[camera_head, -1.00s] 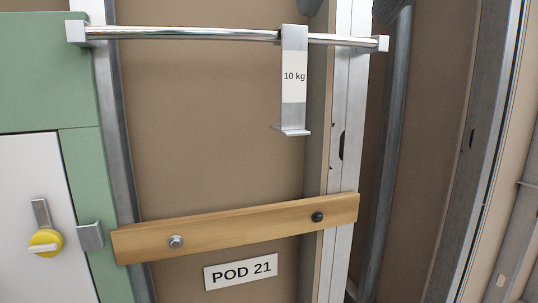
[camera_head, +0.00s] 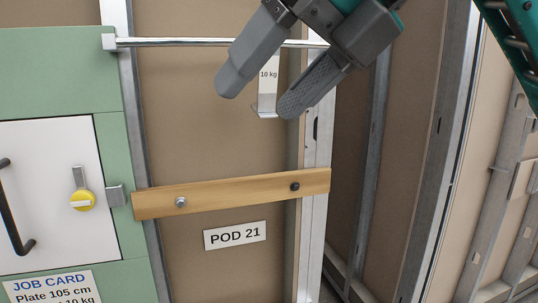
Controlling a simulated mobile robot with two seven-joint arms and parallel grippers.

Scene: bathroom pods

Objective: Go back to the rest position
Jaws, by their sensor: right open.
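My right gripper (camera_head: 265,95) reaches in from the upper right, its two grey fingers spread apart with nothing between them. It is in front of the chrome rail (camera_head: 165,42) and hides part of it. A metal hanger marked 10 kg (camera_head: 268,82) hangs from the rail. The fingers cover its upper part and edges; I cannot tell whether they touch it. My left gripper is not in view.
A wooden batten (camera_head: 235,193) crosses the brown panel above the POD 21 sign (camera_head: 235,235). At left is a green wall (camera_head: 50,70) with a white door (camera_head: 50,180), yellow knob (camera_head: 81,200) and job card (camera_head: 50,286). Metal studs (camera_head: 450,150) stand at right.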

